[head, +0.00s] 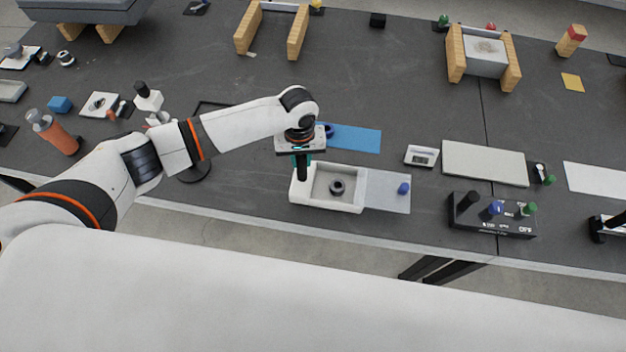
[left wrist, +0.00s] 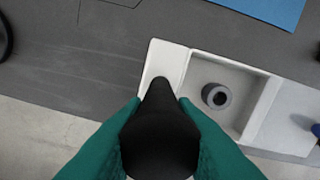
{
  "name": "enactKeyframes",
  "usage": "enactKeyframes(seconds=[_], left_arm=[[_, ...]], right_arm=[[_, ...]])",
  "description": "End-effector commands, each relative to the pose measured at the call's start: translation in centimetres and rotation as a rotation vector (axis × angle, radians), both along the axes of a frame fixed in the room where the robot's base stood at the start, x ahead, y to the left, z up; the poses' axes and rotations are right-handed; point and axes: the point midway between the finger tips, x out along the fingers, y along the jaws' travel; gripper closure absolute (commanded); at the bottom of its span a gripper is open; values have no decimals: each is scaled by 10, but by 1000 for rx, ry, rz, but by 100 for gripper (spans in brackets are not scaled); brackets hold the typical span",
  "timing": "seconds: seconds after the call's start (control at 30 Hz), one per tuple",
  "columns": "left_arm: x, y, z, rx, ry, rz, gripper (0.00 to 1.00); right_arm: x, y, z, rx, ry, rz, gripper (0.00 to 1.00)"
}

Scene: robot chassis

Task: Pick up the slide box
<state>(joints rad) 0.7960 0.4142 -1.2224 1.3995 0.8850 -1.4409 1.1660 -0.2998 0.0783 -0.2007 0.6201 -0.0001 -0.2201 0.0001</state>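The slide box is a white open-topped box (head: 355,202) near the front table edge, with a dark ring (head: 337,187) inside. A flat light panel (head: 385,200) with a blue knob (head: 403,188) extends to its right. An upright black handle (head: 302,172) rises from its left end. My left gripper (head: 302,158) points down over that end, its green fingers on both sides of the handle and seeming to press on it. The left wrist view shows the handle between the fingertips (left wrist: 160,103) and the box wall (left wrist: 165,62) below. The box appears to rest on the table. My right gripper is not seen.
A blue sheet (head: 355,138) lies behind the box. A small white timer-like device (head: 421,156), a pale flat plate (head: 485,163) and a black control panel (head: 492,214) are to the right.

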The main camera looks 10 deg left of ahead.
Motion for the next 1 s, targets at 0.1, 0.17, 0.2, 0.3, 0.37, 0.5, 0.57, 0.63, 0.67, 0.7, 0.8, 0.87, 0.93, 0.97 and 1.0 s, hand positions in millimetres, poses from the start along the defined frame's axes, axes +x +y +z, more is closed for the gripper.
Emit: enactKeyframes(seconds=[0.1,0.17,0.2,0.3,0.37,0.5,0.57,0.63,0.67,0.7,0.8,0.87,0.93,0.97,1.0], left_arm=[[0,0,0,0,0,0,96],[0,0,0,0,0,0,100],[0,0,0,0,0,0,100],[1,0,1,-2,-1,0,100],[1,0,1,-2,-1,0,100],[1,0,2,-2,-1,0,100],[1,-1,5,-3,-2,0,100],[1,-1,12,-4,-3,0,100],[1,-1,17,-4,-3,-1,100],[1,-1,23,-5,-4,-1,100],[2,-1,44,-5,-5,-1,100],[2,0,56,-4,-6,0,100],[1,-1,69,-4,-4,-1,100],[1,-1,74,-4,-4,-1,100],[1,-1,81,-4,-5,-2,100]], right_arm=[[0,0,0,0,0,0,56],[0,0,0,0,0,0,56],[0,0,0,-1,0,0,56],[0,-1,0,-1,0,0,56],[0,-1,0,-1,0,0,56],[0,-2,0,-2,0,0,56],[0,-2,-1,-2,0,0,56],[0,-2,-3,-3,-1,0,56],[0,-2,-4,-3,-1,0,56],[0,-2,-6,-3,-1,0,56],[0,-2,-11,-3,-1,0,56],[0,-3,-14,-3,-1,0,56],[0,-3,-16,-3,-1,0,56],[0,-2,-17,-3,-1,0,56],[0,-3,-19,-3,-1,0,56]])
